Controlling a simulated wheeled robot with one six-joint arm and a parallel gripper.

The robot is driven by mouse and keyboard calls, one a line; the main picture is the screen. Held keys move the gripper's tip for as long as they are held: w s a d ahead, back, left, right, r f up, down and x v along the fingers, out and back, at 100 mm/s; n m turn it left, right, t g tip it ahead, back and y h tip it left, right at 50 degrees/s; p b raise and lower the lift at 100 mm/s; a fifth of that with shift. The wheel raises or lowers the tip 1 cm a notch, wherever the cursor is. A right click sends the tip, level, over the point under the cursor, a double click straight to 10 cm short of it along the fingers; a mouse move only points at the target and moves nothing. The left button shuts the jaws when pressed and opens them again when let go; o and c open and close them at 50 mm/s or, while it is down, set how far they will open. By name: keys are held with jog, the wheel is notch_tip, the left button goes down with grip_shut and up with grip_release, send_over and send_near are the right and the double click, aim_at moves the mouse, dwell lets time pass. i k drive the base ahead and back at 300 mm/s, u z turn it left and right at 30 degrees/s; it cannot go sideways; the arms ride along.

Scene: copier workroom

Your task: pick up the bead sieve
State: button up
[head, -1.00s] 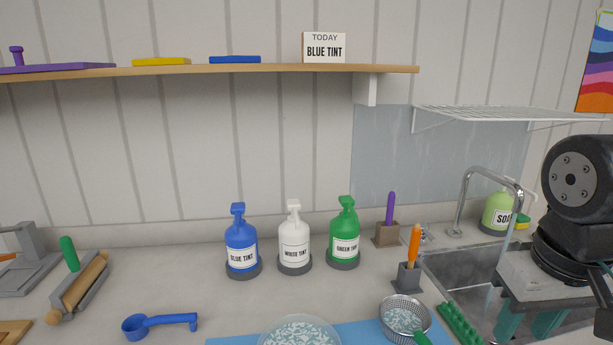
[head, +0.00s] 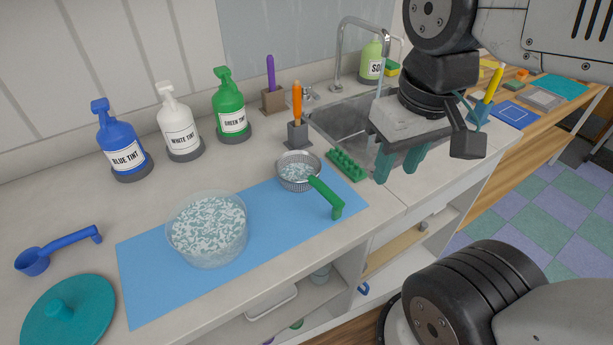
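The bead sieve (head: 298,183) is a grey perforated metal bowl with a green handle (head: 327,197). It sits on the blue mat (head: 150,292) near the mat's far right end. Pale and teal bits lie in it, and its handle points toward the near right. My gripper (head: 399,163) has two teal fingers pointing down with a gap between them. It is open and empty, to the right of the sieve, in front of the sink in the picture, and apart from the sieve.
A clear tub (head: 208,240) of similar bits stands left of the sieve. A green ridged block (head: 347,166) lies close to its right. An orange-handled tool in a grey holder (head: 298,133) stands behind. Tint bottles line the wall. The sink (head: 345,122) is at the right.

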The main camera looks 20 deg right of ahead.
aim_at(298, 170)
jog(key=u, duration=0.85)
jog(key=k, duration=0.7)
jog(key=z, duration=0.75)
jog(key=i, duration=0.4)
jog(key=u, duration=0.2)
